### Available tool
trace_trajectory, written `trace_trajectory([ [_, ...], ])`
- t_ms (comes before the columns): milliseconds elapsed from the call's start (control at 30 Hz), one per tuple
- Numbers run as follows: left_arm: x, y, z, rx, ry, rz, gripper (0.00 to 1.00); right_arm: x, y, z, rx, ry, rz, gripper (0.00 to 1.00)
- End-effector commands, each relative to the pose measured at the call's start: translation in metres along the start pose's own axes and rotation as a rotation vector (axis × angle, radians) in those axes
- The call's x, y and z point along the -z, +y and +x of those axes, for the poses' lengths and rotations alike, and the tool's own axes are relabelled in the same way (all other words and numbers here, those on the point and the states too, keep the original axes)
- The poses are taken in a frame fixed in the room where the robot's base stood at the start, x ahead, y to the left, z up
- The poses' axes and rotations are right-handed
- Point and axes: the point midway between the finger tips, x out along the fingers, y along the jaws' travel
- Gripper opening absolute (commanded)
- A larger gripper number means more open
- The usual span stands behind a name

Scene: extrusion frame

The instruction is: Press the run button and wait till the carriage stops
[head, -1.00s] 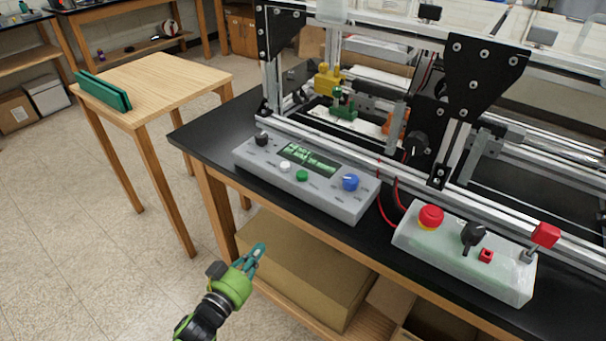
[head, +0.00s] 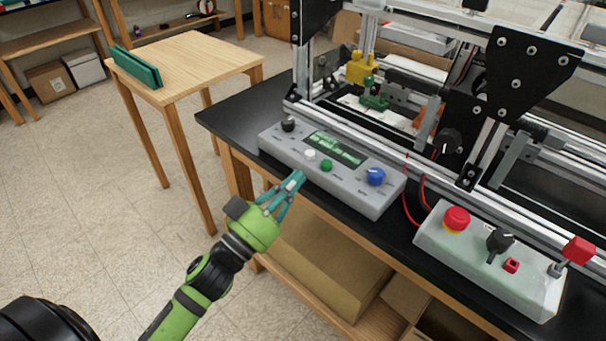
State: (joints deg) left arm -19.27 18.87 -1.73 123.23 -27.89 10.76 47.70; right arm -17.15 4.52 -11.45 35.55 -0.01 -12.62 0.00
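A grey control box (head: 375,203) with a green-lit display (head: 335,149) sits on the black bench in the head view. It carries a green button (head: 326,166), a white button (head: 310,155), a black knob (head: 288,125) and a blue knob (head: 375,177). I cannot read the labels, so which is the run button is unclear. My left gripper (head: 288,188) is just in front of the box's near edge, below the white and green buttons; its teal fingers look close together, and no held object shows. The carriage appears to be among the dark parts on the frame (head: 450,130), partly hidden.
Red wires (head: 407,200) run between the boxes. A wooden table (head: 200,62) with a green block stands at left.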

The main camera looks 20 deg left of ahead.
Motion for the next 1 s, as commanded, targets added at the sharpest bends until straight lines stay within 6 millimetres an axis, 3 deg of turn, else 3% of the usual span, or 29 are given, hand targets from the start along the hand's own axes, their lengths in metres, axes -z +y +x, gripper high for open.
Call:
trace_trajectory([
  [433,0.004,0.000,0.093,0.000,0.003,0.001,0.00,0.002,0.001,-0.029,0.000,-0.001,-0.001,0.40],
  [500,-0.017,0.000,0.082,0.004,-0.005,-0.004,0.00,0.001,0.001,-0.021,0.000,-0.002,-0.001,0.40],
  [633,-0.030,0.000,0.077,0.003,-0.002,-0.002,0.00,0.000,0.001,-0.019,-0.001,-0.002,-0.001,0.40],
  [1000,-0.038,0.000,0.074,0.000,0.000,0.001,0.00,0.000,0.001,-0.019,-0.001,-0.002,-0.001,0.40],
])
